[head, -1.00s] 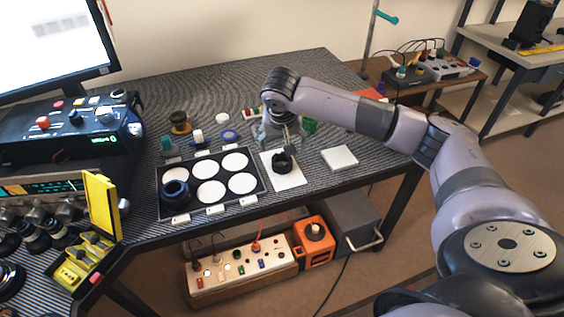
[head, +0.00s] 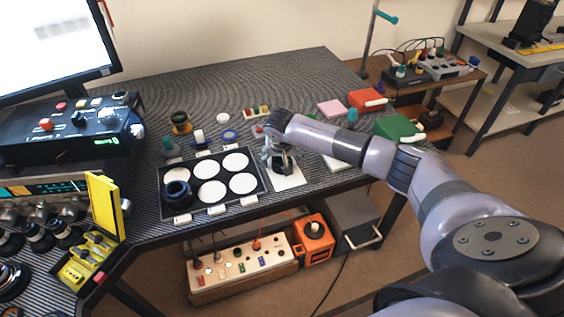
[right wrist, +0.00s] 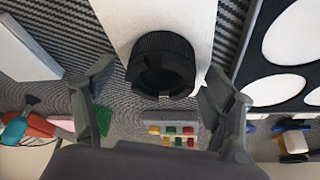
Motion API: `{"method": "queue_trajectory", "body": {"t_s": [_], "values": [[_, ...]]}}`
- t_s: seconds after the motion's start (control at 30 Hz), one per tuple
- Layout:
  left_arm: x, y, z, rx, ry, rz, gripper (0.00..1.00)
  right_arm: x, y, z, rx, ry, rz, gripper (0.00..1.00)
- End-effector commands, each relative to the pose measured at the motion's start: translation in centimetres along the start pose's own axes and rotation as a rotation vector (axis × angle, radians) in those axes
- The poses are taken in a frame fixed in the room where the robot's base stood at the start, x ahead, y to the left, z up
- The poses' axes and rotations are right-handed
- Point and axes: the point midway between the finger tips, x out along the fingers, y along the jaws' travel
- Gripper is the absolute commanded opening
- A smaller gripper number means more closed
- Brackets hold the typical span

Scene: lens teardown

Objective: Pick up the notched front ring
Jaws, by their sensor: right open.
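The black notched front ring (head: 288,169) rests on a white sheet (head: 291,184) to the right of the dark tray. In the right wrist view the ring (right wrist: 146,48) has a ribbed outside, a dark round opening and notches on its rim. My right gripper (head: 280,159) is low over the ring and partly hides it in the head view. In the right wrist view my right gripper (right wrist: 158,85) is open, with one finger on each side of the ring and gaps showing between. My left gripper is out of view.
A dark tray (head: 212,207) with white round pads stands left of the sheet; a dark lens part (head: 178,195) sits in it. A yellow box (head: 103,205) stands far left. Green (head: 398,128) and red (head: 366,99) blocks lie to the right. The table's front edge is close.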

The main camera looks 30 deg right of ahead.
Motion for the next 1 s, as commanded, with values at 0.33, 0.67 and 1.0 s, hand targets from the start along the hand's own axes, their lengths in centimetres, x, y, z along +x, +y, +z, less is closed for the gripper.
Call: {"method": "queue_trajectory", "body": {"t_s": [0.33, 0.67, 1.0], "values": [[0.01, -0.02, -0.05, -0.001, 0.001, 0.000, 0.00, 0.02, -0.02, -0.03, 0.001, 0.001, -0.001, 0.69], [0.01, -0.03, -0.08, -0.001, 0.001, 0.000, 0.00, 0.00, -0.02, -0.04, 0.001, 0.000, -0.001, 0.47], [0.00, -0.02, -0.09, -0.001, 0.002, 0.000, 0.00, -0.01, -0.02, -0.05, 0.001, 0.001, -0.001, 0.29]]}}
